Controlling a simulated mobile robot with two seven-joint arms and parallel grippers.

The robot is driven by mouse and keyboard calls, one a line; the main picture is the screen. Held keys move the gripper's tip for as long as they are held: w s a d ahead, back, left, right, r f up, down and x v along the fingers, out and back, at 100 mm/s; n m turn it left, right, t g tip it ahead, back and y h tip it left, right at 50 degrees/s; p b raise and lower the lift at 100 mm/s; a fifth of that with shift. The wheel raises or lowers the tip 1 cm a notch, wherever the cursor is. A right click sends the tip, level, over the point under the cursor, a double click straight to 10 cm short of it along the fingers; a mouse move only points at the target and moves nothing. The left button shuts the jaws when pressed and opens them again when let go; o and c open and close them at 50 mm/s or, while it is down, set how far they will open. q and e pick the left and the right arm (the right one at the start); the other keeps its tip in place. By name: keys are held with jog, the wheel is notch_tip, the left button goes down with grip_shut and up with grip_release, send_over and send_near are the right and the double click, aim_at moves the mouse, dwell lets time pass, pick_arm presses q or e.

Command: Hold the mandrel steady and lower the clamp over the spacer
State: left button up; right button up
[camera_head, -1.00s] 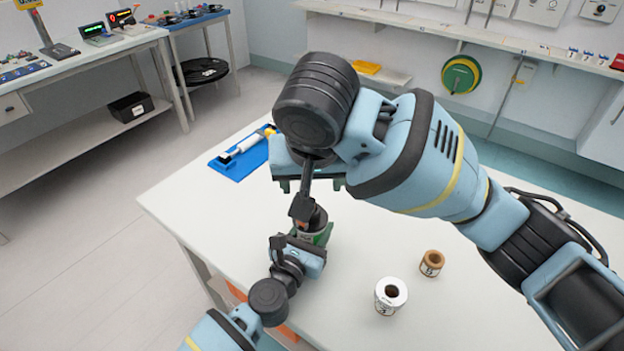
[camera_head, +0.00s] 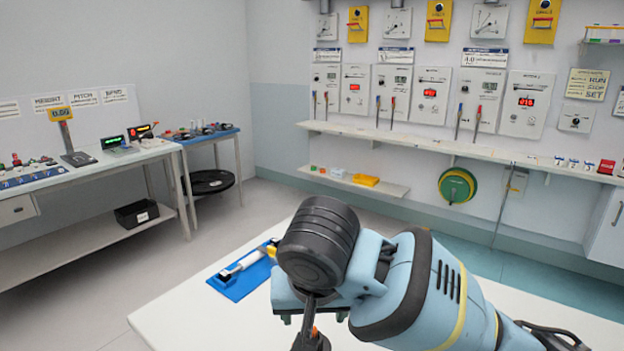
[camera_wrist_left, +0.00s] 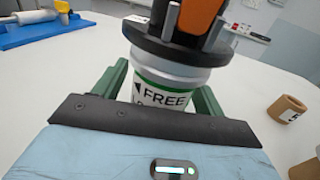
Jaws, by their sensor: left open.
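In the left wrist view a white drum with a green band and the word "FREE" (camera_wrist_left: 163,97) stands upright on the table. A dark flange (camera_wrist_left: 165,45) with an orange part (camera_wrist_left: 200,15) sits above it; its top is cut off. My left gripper (camera_wrist_left: 158,84) is open, one green finger on each side of the drum; contact is unclear. In the head view my right gripper (camera_head: 312,318) points down, its fingers spread apart. A dark bar (camera_head: 311,303) shows between them, with a dark and orange piece below at the frame's bottom edge. I cannot make out a separate spacer or clamp.
A blue tray with a white-and-yellow tool (camera_head: 240,272) lies at the table's back left. A tan ring (camera_wrist_left: 287,108) stands at the right in the left wrist view. The white table (camera_head: 175,318) is bare at its left. Side benches and a wall shelf (camera_head: 440,147) stand beyond.

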pick_arm(q)
jog(key=v, duration=1.2)
jog(key=shift+s, duration=0.1)
